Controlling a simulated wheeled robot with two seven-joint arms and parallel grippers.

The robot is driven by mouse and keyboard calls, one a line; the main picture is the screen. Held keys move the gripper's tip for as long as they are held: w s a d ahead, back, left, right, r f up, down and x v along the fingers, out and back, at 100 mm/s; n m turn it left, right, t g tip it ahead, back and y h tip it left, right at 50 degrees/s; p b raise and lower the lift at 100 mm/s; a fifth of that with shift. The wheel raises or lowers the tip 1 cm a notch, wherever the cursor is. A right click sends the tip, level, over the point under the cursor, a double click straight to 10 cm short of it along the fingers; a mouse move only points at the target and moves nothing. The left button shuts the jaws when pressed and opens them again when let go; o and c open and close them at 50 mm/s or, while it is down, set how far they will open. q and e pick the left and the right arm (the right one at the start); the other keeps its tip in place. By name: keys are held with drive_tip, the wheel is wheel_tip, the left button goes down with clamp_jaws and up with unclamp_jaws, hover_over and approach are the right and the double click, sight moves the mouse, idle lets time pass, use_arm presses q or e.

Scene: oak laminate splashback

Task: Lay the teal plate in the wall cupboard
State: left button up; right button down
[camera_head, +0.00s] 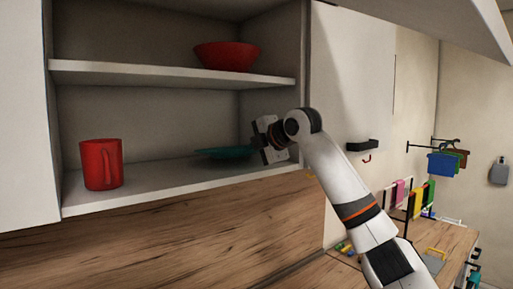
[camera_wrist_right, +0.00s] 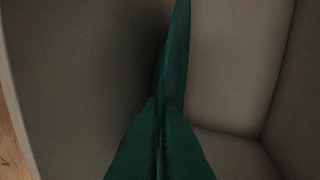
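The teal plate (camera_head: 224,153) is inside the wall cupboard, low over the right part of the lower shelf (camera_head: 150,188). It looks about level; I cannot tell whether it touches the shelf. My right gripper (camera_head: 257,146) reaches in from the right and appears shut on the plate's near right edge. My left gripper is in neither view.
A red mug (camera_head: 101,164) stands at the left of the lower shelf. A red bowl (camera_head: 227,56) sits on the upper shelf (camera_head: 150,73) above the plate. The lower shelf is clear between mug and plate. The cupboard's right side wall is close to my gripper.

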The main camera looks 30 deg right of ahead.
drive_tip(key=shift+w+f, duration=0.1)
drive_tip(key=shift+f, duration=0.5)
idle(0.7)
drive_tip(key=c, duration=1.6)
unclamp_jaws()
drive_tip(key=shift+b, duration=0.3)
drive_tip(key=shift+s+r, duration=0.1)
drive_tip(key=shift+s, duration=0.25)
drive_tip(key=b+v, duration=0.4)
drive_tip(key=v, duration=0.7)
drive_tip(key=shift+s+r, duration=0.1)
drive_tip(key=shift+s, duration=0.1)
